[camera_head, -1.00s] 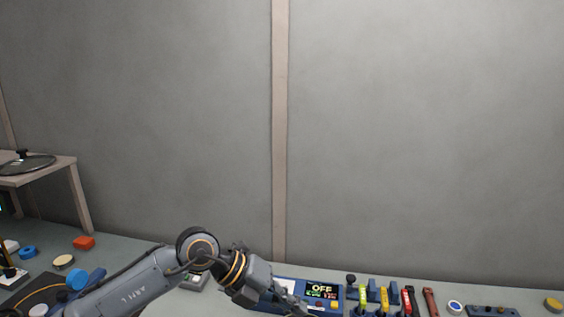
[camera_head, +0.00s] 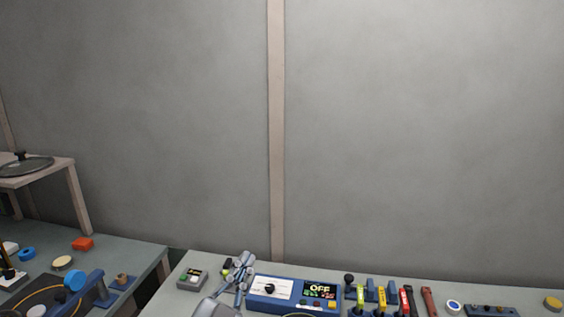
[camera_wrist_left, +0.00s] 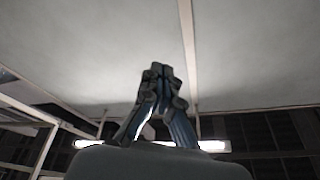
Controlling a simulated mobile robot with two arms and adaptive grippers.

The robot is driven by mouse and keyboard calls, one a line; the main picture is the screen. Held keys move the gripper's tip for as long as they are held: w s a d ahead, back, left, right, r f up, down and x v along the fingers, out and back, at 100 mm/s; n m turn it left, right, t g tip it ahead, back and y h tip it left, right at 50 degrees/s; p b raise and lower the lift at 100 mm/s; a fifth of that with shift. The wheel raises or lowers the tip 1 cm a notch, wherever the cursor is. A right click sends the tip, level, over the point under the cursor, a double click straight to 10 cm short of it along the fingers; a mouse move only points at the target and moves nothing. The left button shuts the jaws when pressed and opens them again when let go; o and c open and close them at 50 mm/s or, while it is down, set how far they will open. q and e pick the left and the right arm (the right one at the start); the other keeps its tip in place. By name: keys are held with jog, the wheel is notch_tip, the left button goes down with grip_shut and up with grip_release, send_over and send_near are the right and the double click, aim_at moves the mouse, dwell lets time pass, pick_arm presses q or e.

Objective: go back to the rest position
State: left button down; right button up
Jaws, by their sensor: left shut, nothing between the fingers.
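My left gripper (camera_head: 243,262) is at the lower middle of the head view, pointing up, in front of the left end of a blue control box. In the left wrist view its fingers (camera_wrist_left: 160,75) are closed together with nothing between them. My right gripper is in neither view.
The blue control box (camera_head: 268,300) has a display reading OFF. A gap separates this table from the left one. A glass lid (camera_head: 26,166) lies on a raised shelf.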

pick_arm(q)
jog(key=s+a+f+n+g+y, duration=0.35)
jog(key=a+f+n+y, duration=0.35)
jog(key=f, duration=0.5)
jog(key=s+a+f+g, duration=0.2)
jog(key=s+f+g, duration=0.1)
jog(key=s+f, duration=0.1)
jog(key=s+a+f+g, duration=0.2)
jog(key=s+f, duration=0.3)
jog(key=s+a+f+n+g, duration=0.1)
jog(key=s+f+g, duration=0.2)
jog(key=s+f, duration=0.1)
jog(key=shift+s+a+f+g, duration=0.2)
jog(key=shift+a+f+g, duration=0.15)
jog(key=shift+a+f, duration=0.1)
jog(key=s+f+g, duration=0.4)
jog(key=s, duration=0.7)
notch_tip(320, 180, down, 28)
jog(key=s+g, duration=0.2)
jog(key=s, duration=0.1)
jog(key=s+a+f+g, duration=0.1)
jog(key=s+a+f, duration=0.2)
jog(key=s+f, duration=1.1)
jog(key=shift+s+a+f, duration=0.15)
jog(key=shift+s+f, duration=0.2)
jog(key=shift+s, duration=0.45)
